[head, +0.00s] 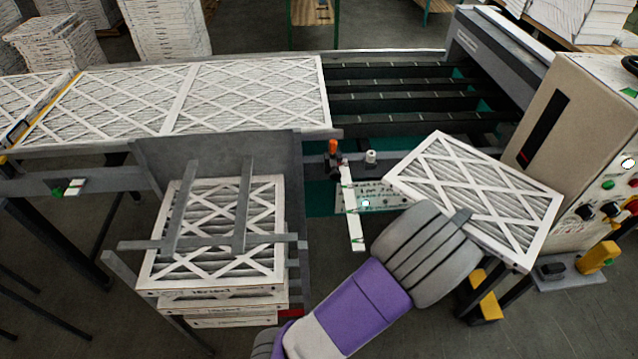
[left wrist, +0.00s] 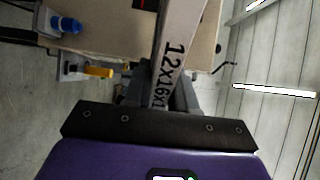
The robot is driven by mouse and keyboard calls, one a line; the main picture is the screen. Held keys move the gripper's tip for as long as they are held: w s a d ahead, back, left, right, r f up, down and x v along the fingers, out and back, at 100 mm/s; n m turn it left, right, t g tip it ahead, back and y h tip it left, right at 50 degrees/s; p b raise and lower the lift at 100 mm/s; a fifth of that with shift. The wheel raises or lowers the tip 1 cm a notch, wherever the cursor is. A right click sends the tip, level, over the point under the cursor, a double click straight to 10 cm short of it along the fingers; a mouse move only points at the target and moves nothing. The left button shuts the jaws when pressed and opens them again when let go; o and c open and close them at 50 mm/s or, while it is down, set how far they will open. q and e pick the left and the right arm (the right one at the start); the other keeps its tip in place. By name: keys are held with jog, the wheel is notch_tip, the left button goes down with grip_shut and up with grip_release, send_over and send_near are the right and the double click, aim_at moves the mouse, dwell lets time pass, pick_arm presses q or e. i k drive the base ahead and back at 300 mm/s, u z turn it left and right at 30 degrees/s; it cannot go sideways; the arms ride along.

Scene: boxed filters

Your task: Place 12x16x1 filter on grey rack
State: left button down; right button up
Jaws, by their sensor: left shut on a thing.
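My left gripper (head: 460,218) is shut on the near edge of a white-framed pleated filter (head: 480,190). It holds the filter tilted, at the right of the head view, in front of the control cabinet. In the left wrist view the filter's edge (left wrist: 178,50) shows the print "12x16x1", partly cut off. The grey rack (head: 150,150) stands left of centre in the head view, with a stack of similar filters (head: 218,262) in it. Grey bars cross over the top of the stack. My right gripper is not in view.
A conveyor (head: 400,95) runs behind, with large filters (head: 245,95) on its left part and bare dark rollers at right. A beige control cabinet (head: 585,130) with knobs stands close at the right. A white label strip (head: 352,205) hangs between rack and held filter.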

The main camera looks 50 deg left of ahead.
aim_at(173, 233)
jog(key=z, duration=0.25)
jog(key=k, duration=1.25)
jog(key=u, duration=1.55)
